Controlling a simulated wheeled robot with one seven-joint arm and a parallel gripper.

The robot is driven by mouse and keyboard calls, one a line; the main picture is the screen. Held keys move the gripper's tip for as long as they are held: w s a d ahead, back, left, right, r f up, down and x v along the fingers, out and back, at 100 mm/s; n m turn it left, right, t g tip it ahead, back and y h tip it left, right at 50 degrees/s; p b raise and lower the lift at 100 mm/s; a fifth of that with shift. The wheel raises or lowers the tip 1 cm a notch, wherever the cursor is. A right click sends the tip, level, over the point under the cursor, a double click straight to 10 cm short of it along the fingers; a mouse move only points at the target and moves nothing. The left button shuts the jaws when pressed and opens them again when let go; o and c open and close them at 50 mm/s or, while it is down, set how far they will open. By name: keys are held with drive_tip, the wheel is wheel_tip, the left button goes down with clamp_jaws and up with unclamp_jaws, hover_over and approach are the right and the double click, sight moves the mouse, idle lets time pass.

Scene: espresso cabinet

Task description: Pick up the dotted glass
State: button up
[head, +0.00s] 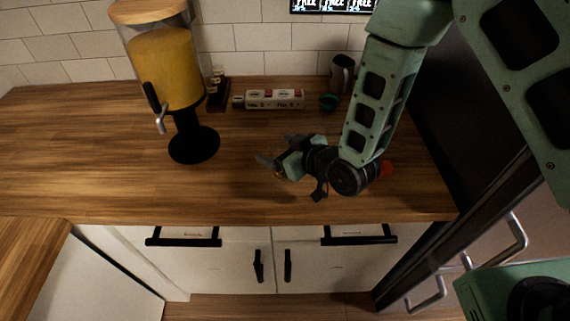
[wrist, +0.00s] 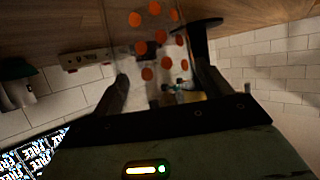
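The dotted glass is clear with orange dots. In the wrist view the dotted glass (wrist: 158,48) shows between and just beyond my fingers, its far end cut off by the top edge. My gripper (wrist: 163,80) has its two fingers wide apart, one on each side of the glass. I cannot tell whether either finger touches it. In the head view my gripper (head: 271,166) is low over the front right of the wooden counter, pointing left. The glass is almost wholly hidden there by the gripper.
A juice dispenser (head: 165,70) on a black stand is left of my gripper. The wooden counter (head: 75,140) is clear at left.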

drive_tip(key=c, duration=0.7)
drive_tip(key=shift+c, duration=0.2)
drive_tip(key=shift+r, duration=0.2)
